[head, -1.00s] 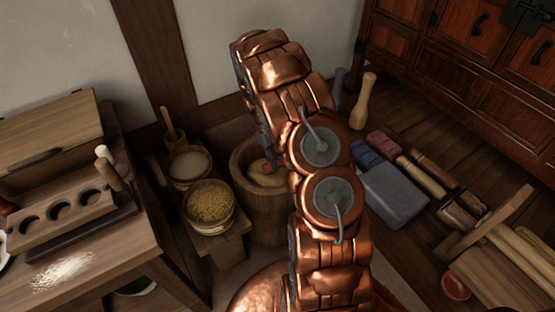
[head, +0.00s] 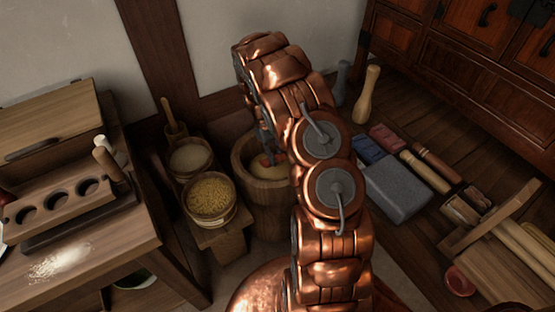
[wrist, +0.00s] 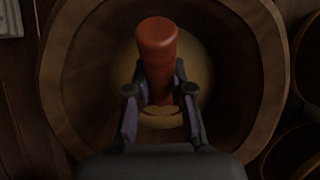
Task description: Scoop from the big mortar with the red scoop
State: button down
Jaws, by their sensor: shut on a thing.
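The big mortar (head: 268,205) is a round wooden tub on the floor, left of my arm in the head view. In the wrist view its broad rim (wrist: 265,75) circles my gripper. A yellowish mass lies inside it. My gripper (wrist: 160,95) is over the mortar's mouth, shut on the red scoop (wrist: 157,45), whose thick handle end faces the wrist camera. In the head view a bit of the scoop's red (head: 263,160) shows at the mortar's opening. The scoop's lower part is mostly hidden, so I cannot tell whether it touches the mass.
A tub of yellow grain (head: 211,196) and a paler tub (head: 190,160) stand close left of the mortar. A wooden table (head: 110,265) is at the left.

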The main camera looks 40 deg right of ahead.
jog(key=shift+w, duration=0.25)
jog(key=shift+w, duration=0.35)
jog(key=shift+s+f+t+b, duration=0.65)
jog(key=shift+s+f+t, duration=0.3)
jog(key=shift+t, duration=0.35)
jog(key=shift+s+a+f+t, duration=0.1)
jog(key=shift+s+f+t, duration=0.15)
jog(key=shift+f+t, duration=0.25)
jog(key=shift+s+a+f+t, duration=0.1)
jog(key=shift+s+f+t, duration=0.1)
jog(key=shift+f+t, duration=0.3)
jog(key=shift+s+d+r+t+b, duration=0.1)
jog(key=shift+s+r+t+b, duration=0.15)
jog(key=shift+r+t, duration=0.55)
jog(key=shift+s+r+t+b, duration=0.1)
jog(key=shift+s+r+t, duration=0.2)
jog(key=shift+r, duration=1)
jog(key=shift+s+r+t+b, duration=0.1)
jog(key=shift+r+t+b, duration=0.2)
jog(key=shift+t+b, duration=0.65)
jog(key=shift+t, duration=0.45)
jog(key=shift+r+p, duration=0.4)
jog(key=shift+r, duration=2.7)
